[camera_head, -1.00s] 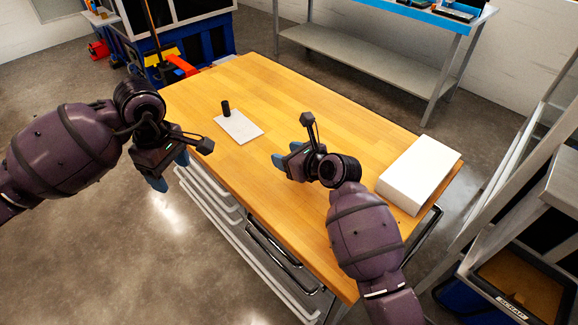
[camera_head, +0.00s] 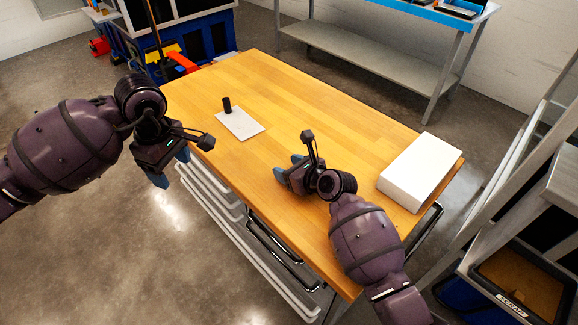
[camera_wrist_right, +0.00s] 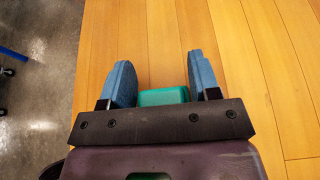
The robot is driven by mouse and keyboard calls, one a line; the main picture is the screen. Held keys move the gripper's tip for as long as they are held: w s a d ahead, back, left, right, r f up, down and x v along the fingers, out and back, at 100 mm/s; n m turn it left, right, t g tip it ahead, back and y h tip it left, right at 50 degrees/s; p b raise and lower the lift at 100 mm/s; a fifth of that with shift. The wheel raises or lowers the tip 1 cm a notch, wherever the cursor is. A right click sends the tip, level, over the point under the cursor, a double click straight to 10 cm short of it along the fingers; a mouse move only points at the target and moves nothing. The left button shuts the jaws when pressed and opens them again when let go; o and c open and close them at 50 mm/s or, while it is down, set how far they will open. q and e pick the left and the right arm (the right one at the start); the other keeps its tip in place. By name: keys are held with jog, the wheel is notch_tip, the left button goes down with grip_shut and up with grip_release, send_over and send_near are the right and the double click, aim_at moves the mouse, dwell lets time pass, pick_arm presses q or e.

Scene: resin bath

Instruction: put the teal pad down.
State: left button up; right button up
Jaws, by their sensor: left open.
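In the head view my right gripper (camera_head: 287,167) is over the near part of the wooden table (camera_head: 300,105), and the pad is hidden there. I cannot tell how far the pad is above the wood. My left gripper (camera_head: 170,169) is open and empty, off the table's left edge above the floor.
A pale plate (camera_head: 240,124) with a black upright cylinder (camera_head: 227,104) lies on the table's left part. A white block (camera_head: 420,172) sits at the right end. Bare wood lies between them. A grey shelf bench (camera_head: 370,60) stands behind; a scrap bin (camera_head: 520,285) is at right.

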jog(key=o, duration=0.3)
jog(key=shift+o, duration=0.2)
jog(key=shift+r, duration=0.15)
jog(key=v, duration=1.2)
jog(key=shift+c, duration=0.3)
